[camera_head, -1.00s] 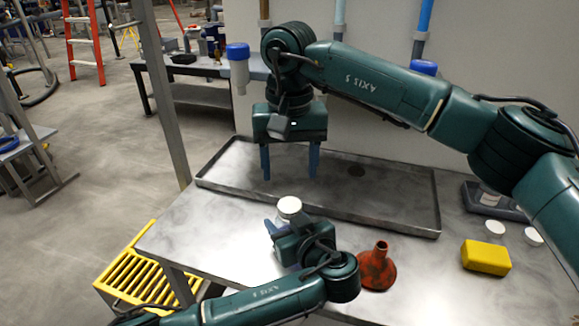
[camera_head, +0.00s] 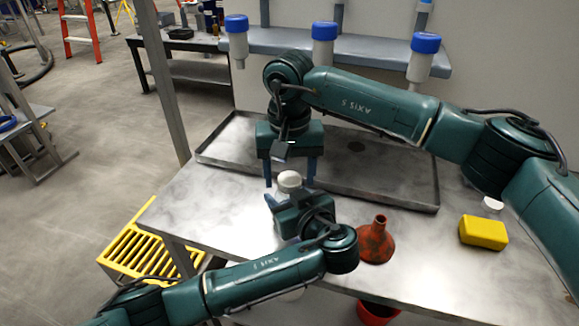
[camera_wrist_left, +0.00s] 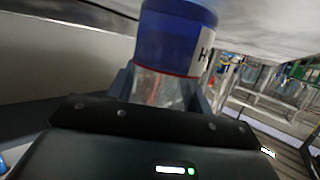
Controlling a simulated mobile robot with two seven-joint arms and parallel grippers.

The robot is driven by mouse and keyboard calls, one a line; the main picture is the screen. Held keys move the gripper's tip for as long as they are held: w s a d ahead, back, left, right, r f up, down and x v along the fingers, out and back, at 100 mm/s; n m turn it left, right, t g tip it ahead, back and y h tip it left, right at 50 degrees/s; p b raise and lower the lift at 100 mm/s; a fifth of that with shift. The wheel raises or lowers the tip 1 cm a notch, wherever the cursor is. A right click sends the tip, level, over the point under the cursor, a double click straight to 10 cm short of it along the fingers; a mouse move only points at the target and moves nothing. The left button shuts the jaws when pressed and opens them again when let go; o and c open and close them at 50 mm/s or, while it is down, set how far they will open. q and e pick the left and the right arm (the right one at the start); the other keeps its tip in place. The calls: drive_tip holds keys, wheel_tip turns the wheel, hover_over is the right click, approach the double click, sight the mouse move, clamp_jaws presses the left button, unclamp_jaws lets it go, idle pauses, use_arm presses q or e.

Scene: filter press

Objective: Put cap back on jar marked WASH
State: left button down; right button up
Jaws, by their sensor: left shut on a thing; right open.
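My left gripper (camera_head: 283,208) is shut on a jar, held above the near edge of the table. In the left wrist view the jar (camera_wrist_left: 178,38) has a blue upper band, a red line, a clear lower part and a white label showing an "H"; the other letters are hidden. In the head view only its white round top (camera_head: 289,179) shows; I cannot tell whether that is a cap or the jar's mouth. My right gripper (camera_head: 289,181) is open and points down, its blue fingers on either side of the white top. I cannot tell whether they touch it.
A shallow metal tray (camera_head: 415,199) lies behind the grippers. A red funnel (camera_head: 376,243), a yellow block (camera_head: 483,233) and a white disc (camera_head: 492,204) are on the table's right. Blue-topped bottles (camera_head: 323,45) line the back shelf. A yellow slatted step (camera_head: 150,235) stands at lower left.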

drive_tip(key=c, duration=1)
drive_tip(key=m, duration=0.3)
drive_tip(key=o, duration=1.1)
drive_tip(key=shift+r, duration=0.1)
drive_tip(key=shift+r, duration=2.15)
